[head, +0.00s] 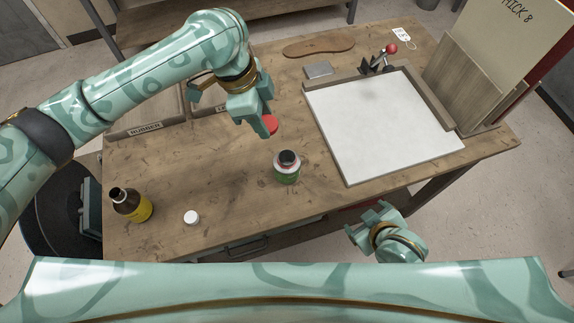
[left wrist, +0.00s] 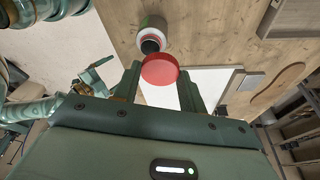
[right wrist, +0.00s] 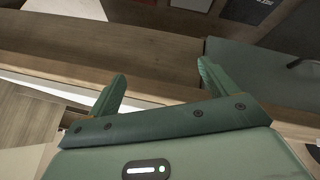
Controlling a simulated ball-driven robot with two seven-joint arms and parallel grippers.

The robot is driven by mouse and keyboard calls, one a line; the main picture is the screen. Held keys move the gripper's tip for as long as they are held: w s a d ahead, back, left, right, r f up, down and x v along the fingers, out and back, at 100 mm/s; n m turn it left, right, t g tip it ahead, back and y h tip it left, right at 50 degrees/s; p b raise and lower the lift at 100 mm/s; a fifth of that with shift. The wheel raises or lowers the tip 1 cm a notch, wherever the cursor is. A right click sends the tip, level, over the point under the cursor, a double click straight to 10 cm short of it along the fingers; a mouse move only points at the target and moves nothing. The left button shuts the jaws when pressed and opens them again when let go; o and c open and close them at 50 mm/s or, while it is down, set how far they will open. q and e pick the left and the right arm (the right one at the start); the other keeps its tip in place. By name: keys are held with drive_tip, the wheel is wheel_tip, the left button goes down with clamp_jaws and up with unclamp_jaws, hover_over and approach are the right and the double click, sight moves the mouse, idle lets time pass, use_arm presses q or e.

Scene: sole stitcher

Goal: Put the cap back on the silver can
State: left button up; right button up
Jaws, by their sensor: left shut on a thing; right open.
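The silver can (head: 287,174), with a green label and a dark open mouth, stands upright on the workbench. It also shows in the left wrist view (left wrist: 153,27). My left gripper (head: 262,122) is shut on a red cap (head: 270,124), seen between the fingers in the left wrist view (left wrist: 160,69). The cap is above the bench, apart from the can, and up and left of it in the head view. My right gripper (head: 366,219) is open and empty off the bench's front edge; its spread fingers show in the right wrist view (right wrist: 161,75).
A brown bottle (head: 127,206) with a yellow label and a small white cap (head: 191,217) are on the bench's left front. A white board (head: 385,125) lies right of the can. A shoe sole (head: 318,47) and grey block (head: 318,70) are farther back. Bench around the can's left is clear.

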use_arm(q)
drive_tip(key=shift+s+d+f+m+g, duration=0.15)
drive_tip(key=shift+s+d+f+m, duration=0.1)
drive_tip(key=shift+d+m, duration=0.3)
drive_tip(key=shift+s+d+f+m+g, duration=0.15)
drive_tip(key=shift+d+f+m, duration=0.1)
drive_tip(key=shift+d+m, duration=0.25)
use_arm(e)
wheel_tip(320, 180, up, 5)
drive_tip(key=w+a+t, duration=0.1)
drive_tip(key=t+y, duration=0.3)
drive_tip(key=y, duration=0.4)
approach(292, 168)
drive_tip(key=shift+w+d+f, duration=0.2)
drive_tip(key=shift+w+f, duration=0.15)
drive_tip(key=shift+w, duration=0.1)
use_arm(q)
drive_tip(key=shift+s+d+f+m+g, duration=0.2)
drive_tip(key=shift+d+f+m, duration=0.1)
drive_tip(key=shift+d+m, duration=0.3)
drive_tip(key=shift+s+d+f+m+g, duration=0.1)
drive_tip(key=shift+s+d+f+m, duration=0.15)
drive_tip(key=shift+d+m, duration=0.35)
use_arm(e)
drive_tip(key=shift+a+r, duration=0.15)
drive_tip(key=shift+a, duration=0.1)
use_arm(q)
drive_tip(key=shift+a, duration=0.15)
